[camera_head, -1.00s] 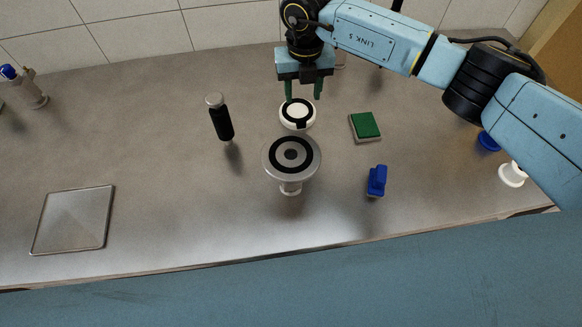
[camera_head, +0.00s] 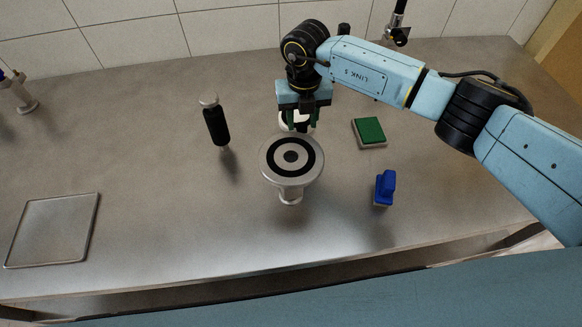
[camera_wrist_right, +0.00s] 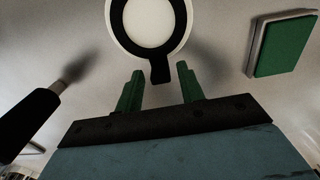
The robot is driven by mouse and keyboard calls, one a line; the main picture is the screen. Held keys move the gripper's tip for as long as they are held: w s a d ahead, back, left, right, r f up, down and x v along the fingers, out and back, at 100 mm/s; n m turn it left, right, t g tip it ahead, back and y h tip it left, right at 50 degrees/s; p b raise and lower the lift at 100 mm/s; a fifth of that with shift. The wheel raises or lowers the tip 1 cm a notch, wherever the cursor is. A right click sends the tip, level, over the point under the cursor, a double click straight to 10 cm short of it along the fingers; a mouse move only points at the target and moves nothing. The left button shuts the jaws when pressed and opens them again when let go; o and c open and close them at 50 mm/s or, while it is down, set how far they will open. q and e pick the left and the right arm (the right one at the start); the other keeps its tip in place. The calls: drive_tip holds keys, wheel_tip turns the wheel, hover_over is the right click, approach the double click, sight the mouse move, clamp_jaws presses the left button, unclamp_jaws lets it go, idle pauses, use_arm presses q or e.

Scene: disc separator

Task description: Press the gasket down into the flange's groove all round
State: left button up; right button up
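A black ring with a short tab, which looks like the gasket, lies on a round white piece (camera_wrist_right: 150,24); the ring and tab (camera_wrist_right: 160,70) show clearly in the right wrist view. In the head view the white piece (camera_head: 290,118) is partly hidden behind my right gripper. A grey metal disc on a short stem (camera_head: 291,180), with a dark ring and dark centre on top, stands just in front. I cannot tell for sure which of the two is the flange. My right gripper (camera_head: 301,128) is open and empty, its green fingers pointing at the tab side. My left gripper is out of view.
A black-handled tool (camera_head: 217,125) stands left of the disc. A green pad (camera_head: 369,131) and a blue block-like item (camera_head: 384,188) are to the right. A flat metal tray (camera_head: 52,230) lies at left.

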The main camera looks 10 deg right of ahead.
clamp_jaws()
drive_tip(key=shift+r, duration=0.15)
drive_tip(key=shift+r+p, duration=2.15)
drive_tip(key=shift+r, duration=0.65)
